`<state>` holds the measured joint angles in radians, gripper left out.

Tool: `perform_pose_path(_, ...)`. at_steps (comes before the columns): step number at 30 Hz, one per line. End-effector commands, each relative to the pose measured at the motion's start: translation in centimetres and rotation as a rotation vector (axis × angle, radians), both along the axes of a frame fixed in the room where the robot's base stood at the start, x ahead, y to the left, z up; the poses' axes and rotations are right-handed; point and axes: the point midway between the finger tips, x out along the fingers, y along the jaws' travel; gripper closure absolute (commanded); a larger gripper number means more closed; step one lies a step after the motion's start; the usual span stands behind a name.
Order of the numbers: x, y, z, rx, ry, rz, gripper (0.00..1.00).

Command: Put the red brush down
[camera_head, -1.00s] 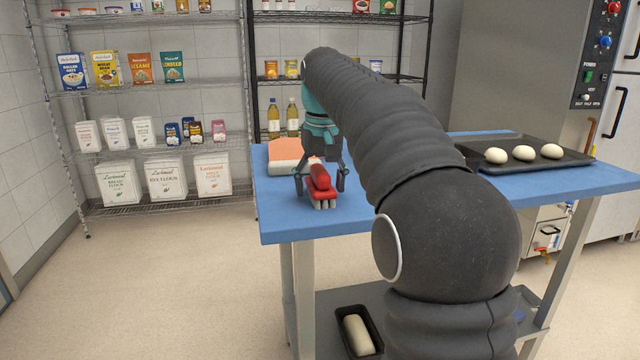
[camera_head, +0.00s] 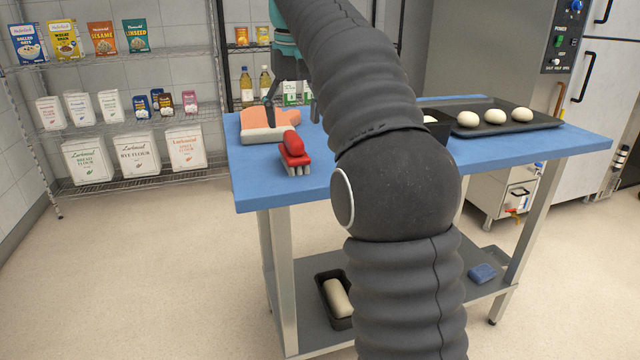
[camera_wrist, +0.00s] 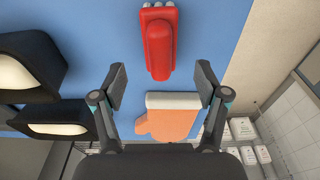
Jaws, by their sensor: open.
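The red brush (camera_head: 294,150) lies on the blue table top (camera_head: 330,178) near its left front edge, its pale bristles showing at the near end. In the wrist view the red brush (camera_wrist: 158,45) lies on the blue surface beyond the fingertips, apart from them. My gripper (camera_wrist: 160,88) is open and empty, with its two fingers spread wide. In the head view my gripper (camera_head: 291,95) is raised above the table behind the brush, partly hidden by my arm.
An orange and white oven mitt (camera_head: 268,122) lies behind the brush. A black tray (camera_head: 545,123) with several dough balls is at the right. A dark loaf tin (camera_head: 436,133) is partly hidden by my arm. Another tin (camera_head: 322,300) with dough and a blue item (camera_head: 482,272) are on the lower shelf.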

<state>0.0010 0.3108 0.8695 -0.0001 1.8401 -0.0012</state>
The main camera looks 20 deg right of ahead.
Motion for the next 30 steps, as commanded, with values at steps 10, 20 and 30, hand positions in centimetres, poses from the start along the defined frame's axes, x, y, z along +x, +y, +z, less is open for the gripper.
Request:
perform_pose_path(10, -5.4, 0.0, -0.9, 0.0, -0.075, 0.0, 0.26)
perform_pose_path(20, -15.0, 0.0, -6.8, 0.0, -0.196, 0.0, 0.26)
perform_pose_path(30, -25.1, 0.0, -17.3, 0.0, -0.316, 0.0, 0.26)
